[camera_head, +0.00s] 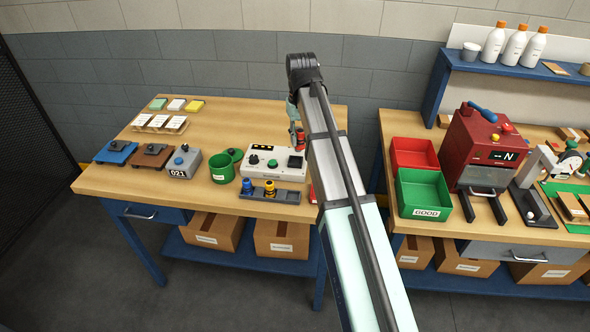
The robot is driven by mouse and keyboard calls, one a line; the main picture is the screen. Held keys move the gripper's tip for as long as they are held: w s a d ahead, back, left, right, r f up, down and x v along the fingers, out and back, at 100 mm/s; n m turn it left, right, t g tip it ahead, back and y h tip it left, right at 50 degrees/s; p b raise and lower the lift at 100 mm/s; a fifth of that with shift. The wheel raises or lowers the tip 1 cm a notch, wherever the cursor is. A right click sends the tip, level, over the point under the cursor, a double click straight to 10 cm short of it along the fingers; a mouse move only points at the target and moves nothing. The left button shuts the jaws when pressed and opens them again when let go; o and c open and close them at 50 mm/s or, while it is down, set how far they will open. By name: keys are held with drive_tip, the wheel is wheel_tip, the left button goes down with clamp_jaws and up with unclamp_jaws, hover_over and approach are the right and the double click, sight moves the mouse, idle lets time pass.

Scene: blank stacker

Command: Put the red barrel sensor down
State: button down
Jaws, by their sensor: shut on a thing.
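The red barrel sensor (300,138) is small in the view, at the back right of the white control box. My gripper (297,128) is shut on it, pointing down from the far end of my arm. The sensor seems to be at or just above the box's rear edge; I cannot tell whether it touches anything.
The white control box (262,173) has a green knob and a dark socket. A green cup (222,172), a grey unit (182,163) and blue and brown fixtures stand left. A red object (312,195) is partly hidden by my arm. The table's back middle is clear.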

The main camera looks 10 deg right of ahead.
drive_tip(key=w+r+n+b, duration=0.1)
drive_tip(key=w+r+n, duration=0.3)
drive_tip(key=w+r, duration=0.35)
drive_tip(key=shift+n, duration=0.8)
drive_tip(key=f+p, duration=0.1)
drive_tip(key=f, duration=0.5)
drive_tip(key=f+p, duration=0.2)
drive_tip(key=f, duration=0.4)
drive_tip(key=s+f+p, duration=0.1)
drive_tip(key=f, duration=0.5)
drive_tip(key=shift+f+p, duration=0.35)
drive_tip(key=shift+f, duration=0.1)
drive_tip(key=shift+f, duration=0.25)
drive_tip(key=c, duration=0.9)
unclamp_jaws()
drive_tip(key=shift+o, duration=0.2)
drive_tip(key=shift+r, duration=0.1)
wheel_tip(320, 180, up, 12)
drive_tip(key=b, duration=0.3)
drive_tip(key=shift+r, duration=0.25)
